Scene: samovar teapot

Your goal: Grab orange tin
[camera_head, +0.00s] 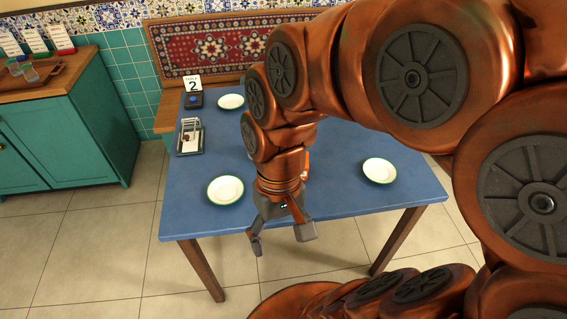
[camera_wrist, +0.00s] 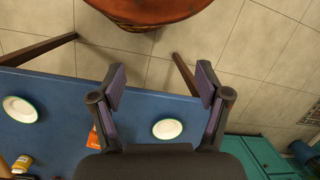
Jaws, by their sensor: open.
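An orange object (camera_wrist: 93,138), likely the orange tin, lies on the blue table (camera_wrist: 60,110) in the wrist view, partly hidden by my left finger in that view. A small strip of orange (camera_head: 307,160) also shows beside my wrist in the head view; my arm hides most of it. My gripper (camera_head: 281,238) is open and empty, its fingers pointing down over the table's front edge.
Plates with green rims stand at the table's left front (camera_head: 226,190), right (camera_head: 379,170) and back (camera_head: 231,101). A napkin holder (camera_head: 189,138) and a number sign (camera_head: 193,84) stand at the left. A yellow bottle (camera_wrist: 22,163) shows in the wrist view.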

